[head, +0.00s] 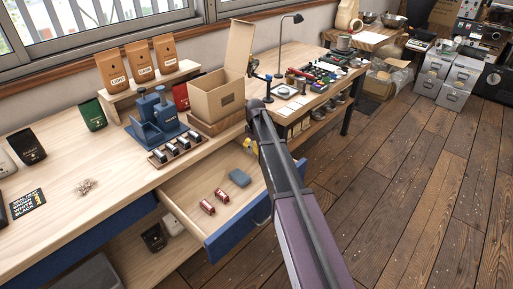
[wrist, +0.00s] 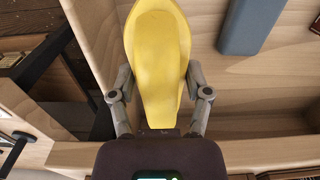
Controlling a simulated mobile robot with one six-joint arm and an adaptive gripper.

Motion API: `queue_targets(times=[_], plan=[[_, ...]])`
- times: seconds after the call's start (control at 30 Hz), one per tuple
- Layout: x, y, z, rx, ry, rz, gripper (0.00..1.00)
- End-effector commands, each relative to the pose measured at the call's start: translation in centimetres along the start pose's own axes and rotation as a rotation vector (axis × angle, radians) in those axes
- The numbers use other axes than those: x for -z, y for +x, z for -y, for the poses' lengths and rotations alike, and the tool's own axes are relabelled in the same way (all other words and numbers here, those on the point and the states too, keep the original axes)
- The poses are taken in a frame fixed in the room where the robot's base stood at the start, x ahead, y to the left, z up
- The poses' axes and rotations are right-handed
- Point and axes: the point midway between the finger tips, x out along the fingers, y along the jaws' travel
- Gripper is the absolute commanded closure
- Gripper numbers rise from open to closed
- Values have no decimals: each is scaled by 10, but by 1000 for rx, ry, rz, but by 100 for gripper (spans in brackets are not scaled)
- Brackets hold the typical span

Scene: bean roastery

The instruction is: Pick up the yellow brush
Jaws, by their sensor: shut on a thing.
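The yellow brush (wrist: 158,60) fills the middle of the wrist view, its broad rounded end toward the top. My gripper (wrist: 160,88) has a finger on each side of it and is shut on it. In the head view only a small part of the yellow brush (head: 249,146) shows, beside my arm at the far right end of the open drawer (head: 180,198). My arm hides most of the gripper there. I cannot tell whether the brush touches the drawer floor.
A grey-blue block (head: 238,177) lies in the drawer near the brush; it also shows in the wrist view (wrist: 250,22). Two red cylinders (head: 207,206) lie farther left in the drawer. A cardboard box (head: 217,97) stands on the bench above.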

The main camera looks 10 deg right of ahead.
Motion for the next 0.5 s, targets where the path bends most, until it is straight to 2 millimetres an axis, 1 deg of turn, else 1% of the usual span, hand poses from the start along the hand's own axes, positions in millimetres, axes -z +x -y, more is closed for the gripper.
queue_targets(times=[0.03, 0.2, 0.5], plan=[[0, -11, 0, 0, 0, 0, 90], [0, -25, 0, 0, 0, 0, 90], [0, -38, 0, 0, 0, 0, 90]])
